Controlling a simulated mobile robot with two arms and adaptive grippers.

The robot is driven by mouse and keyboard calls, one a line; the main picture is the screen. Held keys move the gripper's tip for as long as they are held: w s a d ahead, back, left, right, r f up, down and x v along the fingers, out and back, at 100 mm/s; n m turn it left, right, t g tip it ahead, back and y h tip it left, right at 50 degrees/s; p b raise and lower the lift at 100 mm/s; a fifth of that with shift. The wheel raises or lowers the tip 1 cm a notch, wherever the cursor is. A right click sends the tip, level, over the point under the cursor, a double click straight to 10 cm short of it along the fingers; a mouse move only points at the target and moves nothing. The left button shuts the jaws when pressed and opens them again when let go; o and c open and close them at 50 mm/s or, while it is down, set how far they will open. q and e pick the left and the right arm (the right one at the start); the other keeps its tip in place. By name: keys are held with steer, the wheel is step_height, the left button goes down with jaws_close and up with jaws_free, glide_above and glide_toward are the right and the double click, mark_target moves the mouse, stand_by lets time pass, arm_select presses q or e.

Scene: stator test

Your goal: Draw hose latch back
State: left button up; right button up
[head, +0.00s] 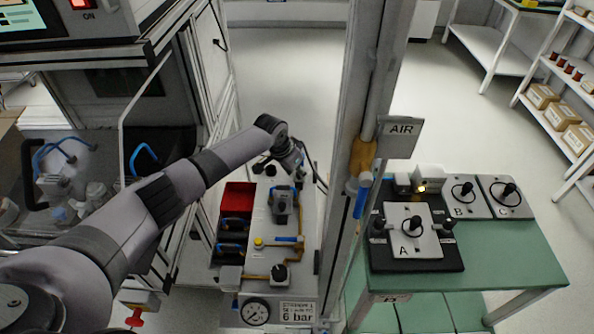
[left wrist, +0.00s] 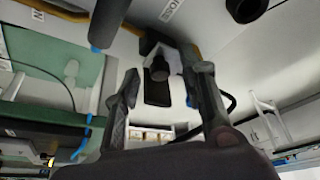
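My left gripper (head: 281,168) hangs over the far end of a narrow pale bench panel (head: 262,218). In the left wrist view its fingers (left wrist: 165,92) are apart, with a dark and white fitting (left wrist: 160,68) seen beyond the gap; I see no contact. A grey device with a blue part (head: 281,203) stands on the panel just nearer than the gripper. A blue-handled yellow fitting (head: 288,239) lies nearer still. I cannot tell for certain which part is the hose latch. My right gripper is not in view.
A post with an AIR sign (head: 400,128) and a blue handle (head: 362,196) rises right of the panel. A red bin (head: 237,199) sits left of it, a gauge (head: 255,312) at its front. A green table (head: 510,255) carries black-knobbed plates. A machine frame stands left.

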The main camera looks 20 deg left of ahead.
arm_select(q)
jaws_close()
stand_by(0.4)
stand_by(0.4)
